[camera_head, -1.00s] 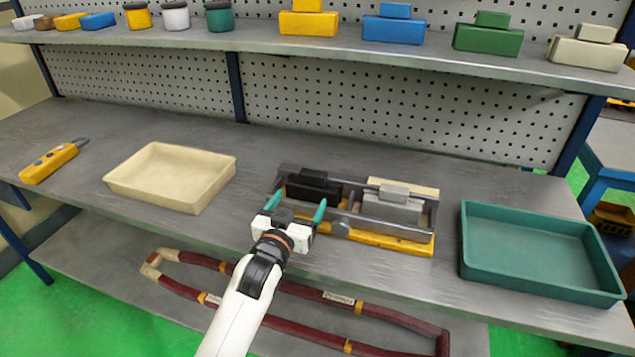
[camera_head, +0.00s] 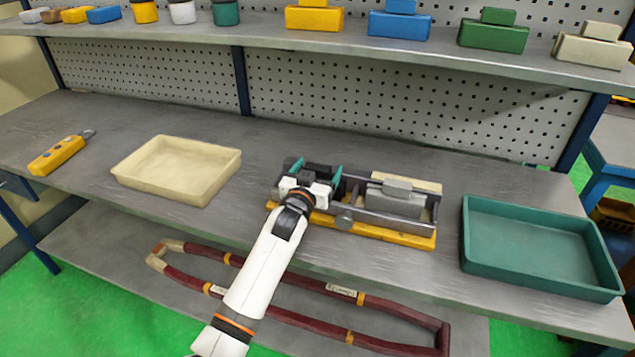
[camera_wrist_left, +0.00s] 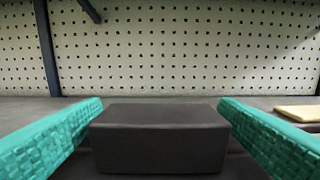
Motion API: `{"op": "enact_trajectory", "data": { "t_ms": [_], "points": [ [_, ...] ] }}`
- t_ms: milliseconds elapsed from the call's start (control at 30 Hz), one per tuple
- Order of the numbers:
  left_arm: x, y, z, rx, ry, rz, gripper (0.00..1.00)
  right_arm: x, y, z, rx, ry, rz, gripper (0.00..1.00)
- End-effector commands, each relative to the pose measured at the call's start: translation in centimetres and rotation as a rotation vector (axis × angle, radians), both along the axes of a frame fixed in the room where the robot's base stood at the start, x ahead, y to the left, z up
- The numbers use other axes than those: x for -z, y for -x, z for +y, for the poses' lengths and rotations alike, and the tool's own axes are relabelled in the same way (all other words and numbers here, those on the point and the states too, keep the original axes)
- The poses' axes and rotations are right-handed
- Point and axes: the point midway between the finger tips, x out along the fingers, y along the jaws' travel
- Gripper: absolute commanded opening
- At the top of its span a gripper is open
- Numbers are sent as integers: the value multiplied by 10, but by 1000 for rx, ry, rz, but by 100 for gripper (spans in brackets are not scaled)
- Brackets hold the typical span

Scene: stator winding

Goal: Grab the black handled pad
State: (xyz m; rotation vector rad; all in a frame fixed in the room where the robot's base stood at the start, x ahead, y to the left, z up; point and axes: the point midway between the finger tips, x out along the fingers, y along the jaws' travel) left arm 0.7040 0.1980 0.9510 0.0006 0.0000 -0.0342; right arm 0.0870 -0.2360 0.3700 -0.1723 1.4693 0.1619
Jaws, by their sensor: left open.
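The black handled pad (camera_head: 322,171) sits in the left part of a metal holder with a yellow base (camera_head: 375,232). My left gripper (camera_head: 314,172) is open at the pad, with one teal finger on either side of its handle. In the left wrist view the dark block of the pad (camera_wrist_left: 160,137) lies between the two open teal fingers, close to both; whether they touch it I cannot tell. My gripper body hides much of the pad in the head view. My right gripper is not in view.
A grey handled pad (camera_head: 395,200) is in the right part of the holder. A cream tray (camera_head: 128,182) stands to the left, a green tray (camera_head: 540,278) to the right. A yellow controller (camera_head: 57,156) lies far left. A shelf (camera_head: 330,42) with blocks runs above.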

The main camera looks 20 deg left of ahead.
Motion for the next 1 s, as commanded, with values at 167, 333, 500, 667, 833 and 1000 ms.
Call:
{"op": "enact_trajectory", "data": {
  "t_ms": [167,333,500,667,833,1000],
  "points": [
    [0,0,0,0,0,0,77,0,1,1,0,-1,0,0],
    [0,0,0,0,0,1,49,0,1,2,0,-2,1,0],
    [0,1,0,0,0,1,22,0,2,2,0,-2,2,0],
    [-2,0,0,0,0,-4,22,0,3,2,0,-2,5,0],
    [-12,0,0,0,0,-7,22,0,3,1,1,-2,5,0],
    [-44,0,0,1,0,-10,22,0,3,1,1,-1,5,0]
  ]
}}
